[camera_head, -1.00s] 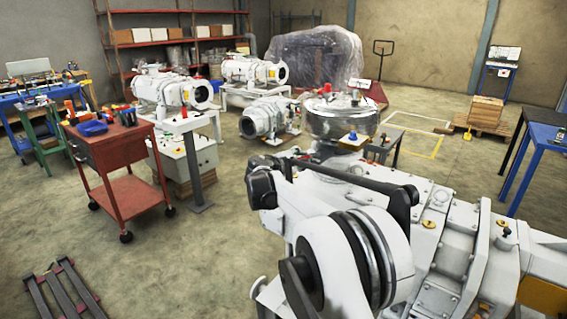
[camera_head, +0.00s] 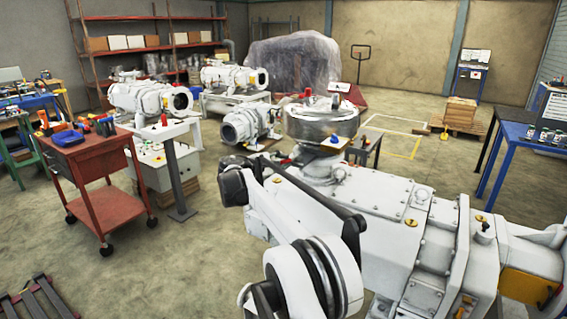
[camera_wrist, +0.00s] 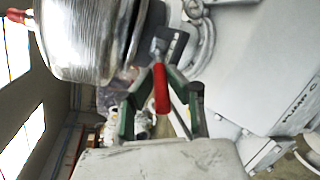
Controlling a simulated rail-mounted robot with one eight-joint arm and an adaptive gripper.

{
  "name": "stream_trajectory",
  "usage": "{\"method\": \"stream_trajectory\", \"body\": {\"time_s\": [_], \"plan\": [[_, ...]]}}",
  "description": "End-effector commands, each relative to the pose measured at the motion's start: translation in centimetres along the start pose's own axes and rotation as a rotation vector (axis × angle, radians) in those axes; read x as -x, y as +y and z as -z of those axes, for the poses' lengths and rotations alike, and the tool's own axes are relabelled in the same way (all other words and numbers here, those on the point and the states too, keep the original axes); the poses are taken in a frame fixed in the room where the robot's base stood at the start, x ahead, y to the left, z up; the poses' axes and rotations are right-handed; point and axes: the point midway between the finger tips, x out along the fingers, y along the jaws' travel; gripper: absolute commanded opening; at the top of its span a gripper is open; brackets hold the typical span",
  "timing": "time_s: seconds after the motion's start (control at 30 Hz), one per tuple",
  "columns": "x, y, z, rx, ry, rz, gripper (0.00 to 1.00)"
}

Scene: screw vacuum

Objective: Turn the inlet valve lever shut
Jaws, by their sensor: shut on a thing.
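The red lever handle (camera_wrist: 161,92) shows in the middle of the wrist view, beside a shiny metal vessel (camera_wrist: 85,35). I take it to be the inlet valve lever. My gripper (camera_wrist: 164,80) has its green-sided fingers on either side of the handle and is shut on it. In the head view the vessel (camera_head: 322,122) stands behind my arm on the large white pump (camera_head: 385,210). My gripper and the lever cannot be made out clearly there.
A white housing marked "PUMP C" (camera_wrist: 265,65) is close on the right in the wrist view. A red cart (camera_head: 85,155) with tools stands at the left in the head view. A blue table (camera_head: 505,150) is at the right.

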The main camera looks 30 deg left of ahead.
Motion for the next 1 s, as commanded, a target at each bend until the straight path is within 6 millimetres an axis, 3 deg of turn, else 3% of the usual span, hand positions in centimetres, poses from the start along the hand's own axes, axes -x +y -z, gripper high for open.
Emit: {"method": "stream_trajectory", "body": {"time_s": [0.03,0.07,0.2,0.57,1.0], "plan": [[0.0,0.0,0.0,0.000,0.001,0.000,0.00],[0.0,0.0,0.0,0.000,0.001,0.000,0.18],[0.0,0.0,0.0,0.000,0.001,0.000,0.32],[0.9,0.1,0.0,0.001,0.001,-0.001,0.32],[8.8,0.0,0.0,0.000,0.002,-0.002,0.32]]}}
